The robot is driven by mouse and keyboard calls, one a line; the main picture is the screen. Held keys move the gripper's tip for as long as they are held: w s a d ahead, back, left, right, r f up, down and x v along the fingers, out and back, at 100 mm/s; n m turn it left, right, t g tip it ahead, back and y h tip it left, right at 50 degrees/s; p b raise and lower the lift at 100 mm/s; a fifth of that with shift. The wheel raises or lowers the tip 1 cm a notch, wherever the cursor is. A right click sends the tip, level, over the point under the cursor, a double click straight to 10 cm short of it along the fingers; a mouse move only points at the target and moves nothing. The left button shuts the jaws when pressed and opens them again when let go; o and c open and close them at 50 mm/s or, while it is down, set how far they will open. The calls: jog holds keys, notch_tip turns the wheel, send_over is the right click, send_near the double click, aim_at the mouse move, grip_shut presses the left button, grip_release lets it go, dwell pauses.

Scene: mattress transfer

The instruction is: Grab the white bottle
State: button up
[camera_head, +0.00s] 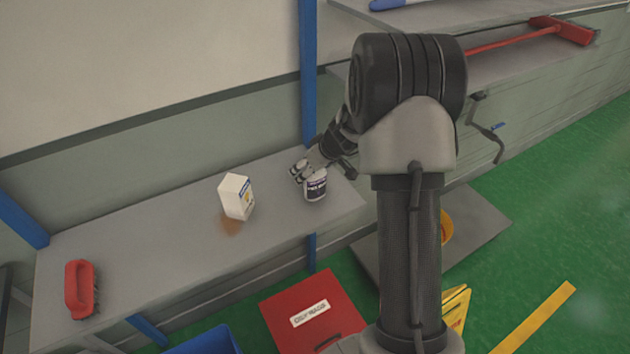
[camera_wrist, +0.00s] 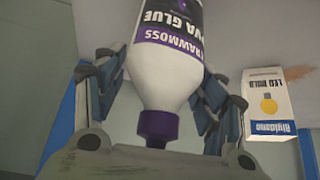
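The white bottle (camera_head: 315,186) stands on the grey shelf. It is a glue bottle with a dark purple label. In the wrist view the bottle (camera_wrist: 168,75) appears upside down, with a purple cap (camera_wrist: 158,128) toward my gripper's palm. My gripper (camera_head: 322,168) is at the bottle, and its fingers (camera_wrist: 165,65) flank it on the left and right. The fingertips are very close to the bottle's sides. I cannot tell whether they press on it. The cap is hidden in the head view.
A white carton (camera_head: 236,197) stands left of the bottle beside a brown stain (camera_head: 230,224); the carton also shows in the wrist view (camera_wrist: 268,105). A red brush (camera_head: 80,288) lies at the shelf's left end. A blue post (camera_head: 308,75) rises behind the bottle.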

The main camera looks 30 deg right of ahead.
jog(key=c, duration=1)
jog(key=shift+o, duration=0.2)
